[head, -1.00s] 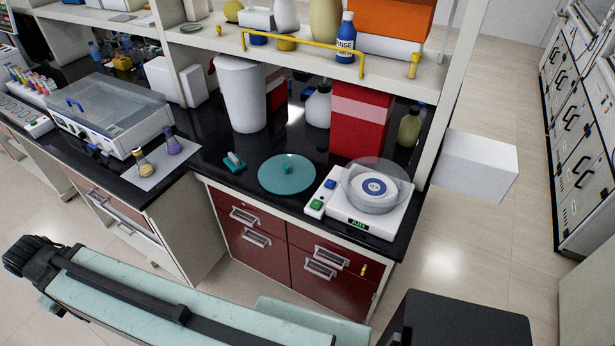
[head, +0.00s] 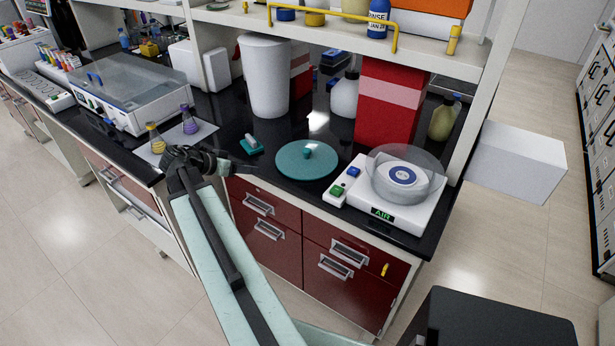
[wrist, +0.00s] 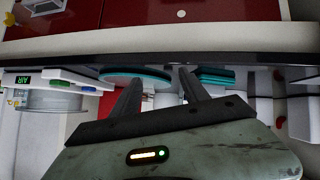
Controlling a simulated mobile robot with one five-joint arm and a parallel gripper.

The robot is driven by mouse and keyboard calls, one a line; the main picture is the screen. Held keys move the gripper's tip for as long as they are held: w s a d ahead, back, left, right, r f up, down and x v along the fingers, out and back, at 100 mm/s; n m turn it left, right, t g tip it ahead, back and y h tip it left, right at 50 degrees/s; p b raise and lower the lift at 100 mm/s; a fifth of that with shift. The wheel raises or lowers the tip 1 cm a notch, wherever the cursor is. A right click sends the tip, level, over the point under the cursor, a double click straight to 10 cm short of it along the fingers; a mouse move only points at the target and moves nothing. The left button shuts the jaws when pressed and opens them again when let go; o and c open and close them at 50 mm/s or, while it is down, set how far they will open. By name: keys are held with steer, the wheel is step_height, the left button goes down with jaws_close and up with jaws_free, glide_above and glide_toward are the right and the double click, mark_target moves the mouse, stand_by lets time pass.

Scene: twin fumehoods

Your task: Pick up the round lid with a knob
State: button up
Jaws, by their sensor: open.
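The round teal lid with a small knob (head: 290,166) lies flat on the black counter, left of the white balance, in the head view. In the wrist view the lid (wrist: 136,73) shows edge-on as a thin teal disc near the left finger. My gripper (wrist: 158,82) is open and empty, its two fingers apart and pointing toward the counter. In the head view my gripper (head: 248,172) is at the counter's front edge, to the left of the lid and apart from it. Its fingers are small and dark there.
A balance with a clear bowl (head: 408,205) stands close right of the lid. A small teal-based object (head: 251,146) lies left of it. A white bin (head: 265,80) and a red box (head: 387,110) stand behind. A yellow-railed shelf (head: 330,22) hangs above.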

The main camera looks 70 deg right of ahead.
mark_target(307, 150)
steer(key=s+d+m+g, duration=0.1)
steer(key=s+d, duration=0.2)
steer(key=s+d+r+m+g+h+b, duration=0.1)
steer(key=s+d+m, duration=0.1)
steer(key=s+d, duration=0.1)
steer(key=s+d+m+g+b, duration=0.1)
steer(key=s+d+m, duration=0.1)
steer(key=s, duration=0.3)
steer(key=shift+d+r+h, duration=0.3)
steer(key=shift+d+r, duration=0.1)
steer(key=shift+d, duration=0.35)
steer(key=shift+s+d+r, duration=0.1)
steer(key=shift+s+r, duration=0.05)
steer(key=shift+s, duration=0.05)
steer(key=b+x, duration=0.2)
steer(key=x, duration=0.5)
steer(key=shift+s+d+b, duration=0.15)
steer(key=shift+d+b, duration=0.1)
steer(key=shift+b, duration=0.05)
jaws_close()
